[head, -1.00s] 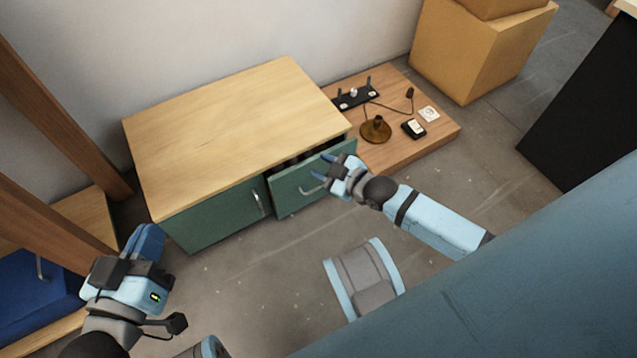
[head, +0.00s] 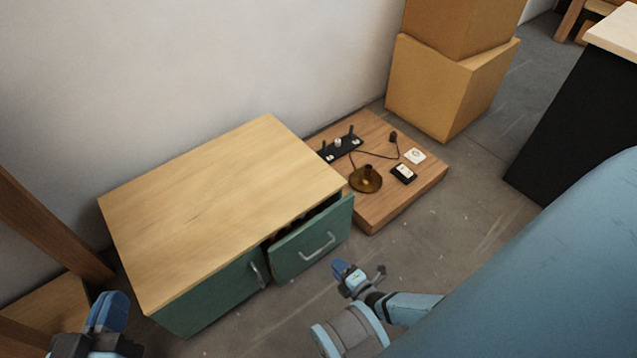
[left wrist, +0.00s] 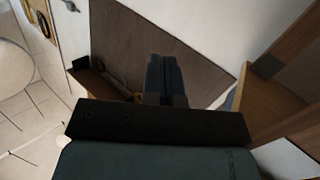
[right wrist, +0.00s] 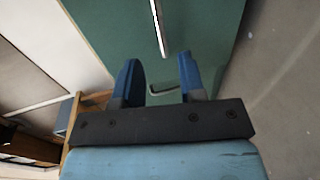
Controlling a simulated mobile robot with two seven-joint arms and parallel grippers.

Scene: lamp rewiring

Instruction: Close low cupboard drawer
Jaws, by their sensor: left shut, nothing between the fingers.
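The low cupboard (head: 225,205) has a light wood top and green fronts. Its right-hand drawer (head: 312,240) stands partly open, with a dark gap behind the front. A grey bar handle (head: 318,245) is on that front. My right gripper (head: 350,271) is in front of and below the drawer, apart from it. In the right wrist view its blue fingers (right wrist: 158,75) are spread with nothing held, facing a green front (right wrist: 110,30) with a metal handle (right wrist: 158,25). My left gripper (head: 110,308) is shut and empty at the lower left, away from the drawer; its fingers also show in the left wrist view (left wrist: 165,72).
A low wooden platform (head: 385,205) right of the cupboard carries a brass lamp base (head: 366,180), a black strip and small parts. Cardboard boxes (head: 445,85) stand behind it. A wooden post (head: 50,225) is at the left. Floor before the drawer is clear around my right arm.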

